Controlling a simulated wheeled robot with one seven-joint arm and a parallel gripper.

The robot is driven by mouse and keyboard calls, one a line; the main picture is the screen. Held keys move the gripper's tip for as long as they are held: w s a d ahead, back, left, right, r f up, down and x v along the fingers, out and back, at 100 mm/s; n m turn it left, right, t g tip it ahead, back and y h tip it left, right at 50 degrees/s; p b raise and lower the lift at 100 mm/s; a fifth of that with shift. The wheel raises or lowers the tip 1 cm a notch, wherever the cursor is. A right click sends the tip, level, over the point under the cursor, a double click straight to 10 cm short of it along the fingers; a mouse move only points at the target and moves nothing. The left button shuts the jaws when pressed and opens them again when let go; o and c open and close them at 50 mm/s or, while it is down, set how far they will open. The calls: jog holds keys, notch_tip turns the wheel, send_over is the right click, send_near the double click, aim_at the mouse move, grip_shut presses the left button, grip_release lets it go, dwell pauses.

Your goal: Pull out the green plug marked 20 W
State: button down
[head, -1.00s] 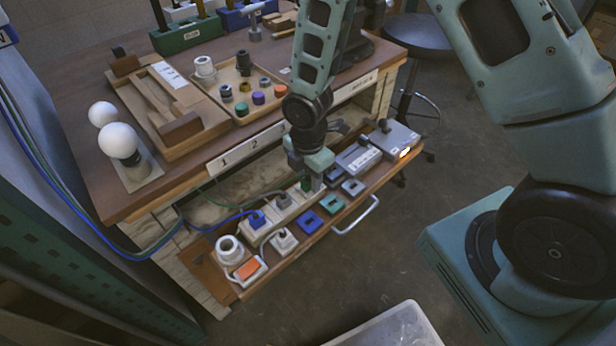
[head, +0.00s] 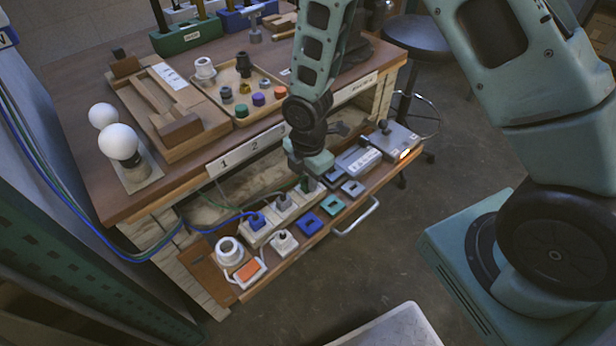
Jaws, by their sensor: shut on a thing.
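A pale socket strip (head: 268,228) lies along the low shelf at the front of the bench. A blue plug (head: 257,220) and a grey-white plug (head: 283,201) sit in it. The green plug (head: 308,185) is at the strip's right end, with a green cable running left; its marking is too small to read. My gripper (head: 312,176) points down at that end and is shut on the green plug. The fingertips are mostly hidden by the gripper body, and I cannot tell whether the plug is seated or lifted.
Blue and teal square pieces (head: 309,224) lie in front of the strip. A white socket (head: 229,251) stands at the shelf's left end; a grey box with a lit orange switch (head: 396,140) is at the right. The bench top (head: 95,190) overhangs behind.

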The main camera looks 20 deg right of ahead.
jog(key=shift+r+p, duration=0.75)
jog(key=shift+r, duration=0.05)
dwell(0.5)
jog(key=shift+r+p, duration=2.15)
jog(key=shift+r, duration=0.25)
